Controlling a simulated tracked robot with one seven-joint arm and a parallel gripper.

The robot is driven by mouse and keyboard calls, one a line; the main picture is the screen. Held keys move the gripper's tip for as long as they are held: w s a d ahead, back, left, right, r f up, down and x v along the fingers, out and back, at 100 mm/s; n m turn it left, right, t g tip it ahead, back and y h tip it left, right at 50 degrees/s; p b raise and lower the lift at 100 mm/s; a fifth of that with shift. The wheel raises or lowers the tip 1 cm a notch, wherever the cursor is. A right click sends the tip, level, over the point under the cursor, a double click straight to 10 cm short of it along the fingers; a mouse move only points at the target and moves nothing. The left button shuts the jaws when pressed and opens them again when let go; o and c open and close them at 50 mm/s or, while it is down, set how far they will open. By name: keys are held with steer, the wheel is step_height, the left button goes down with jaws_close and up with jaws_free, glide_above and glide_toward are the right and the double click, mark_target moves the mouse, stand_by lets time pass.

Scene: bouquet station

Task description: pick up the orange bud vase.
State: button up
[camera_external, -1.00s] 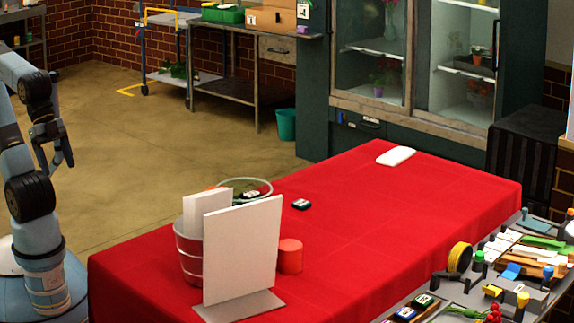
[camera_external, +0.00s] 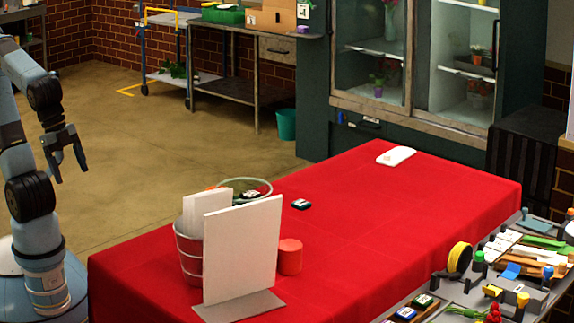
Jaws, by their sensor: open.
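A short orange-red cylinder (camera_external: 290,257) stands upright on the red-covered table, just right of a white upright panel. It is the only thing like an orange vase that I can make out, but I cannot tell if it is the bud vase. A sliver of orange also shows behind the metal bucket, mostly hidden. My gripper (camera_external: 71,174) is open and empty, pointing down at the far left. It is beyond the table's left edge, well apart from the cylinder.
The white panel (camera_external: 242,250) on a grey foot and a metal bucket (camera_external: 188,255) with white boards stand at the table's near left. A small dark box (camera_external: 301,204) and a white pad (camera_external: 396,155) lie farther back. The table's middle and right are clear.

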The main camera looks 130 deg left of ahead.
steer(key=w+a+f+m+g+y, duration=0.2)
steer(key=w+a+f+m+y, duration=0.3)
steer(key=a, duration=0.3)
steer(key=w+a+f+m+g+y, duration=0.3)
steer(key=w+a+f+y, duration=0.3)
steer(key=w+a, duration=0.2)
steer(key=w+a+f+m+g+y, duration=0.2)
steer(key=w+a+f+m+y, duration=0.3)
steer(key=w+a+m, duration=0.1)
steer(key=shift+w+a+f+m+g, duration=0.15)
steer(key=shift+w+a, duration=0.05)
steer(key=shift+a, duration=0.25)
steer(key=shift+w+a+f+m+g, duration=0.1)
steer(key=shift+w+a+m+g, duration=0.05)
steer(key=shift+a, duration=0.3)
steer(key=x, duration=0.8)
steer(key=shift+a+r, duration=0.15)
steer(key=shift+a, duration=0.05)
steer(key=shift+w+x, duration=0.15)
steer(key=shift+x, duration=0.75)
steer(key=shift+w+x, duration=0.15)
steer(key=shift+x, duration=0.7)
steer(key=shift+w+x, duration=0.2)
steer(key=shift+x, duration=0.7)
steer(key=shift+a, duration=0.1)
steer(key=shift+c, duration=0.2)
steer(key=c, duration=1.2)
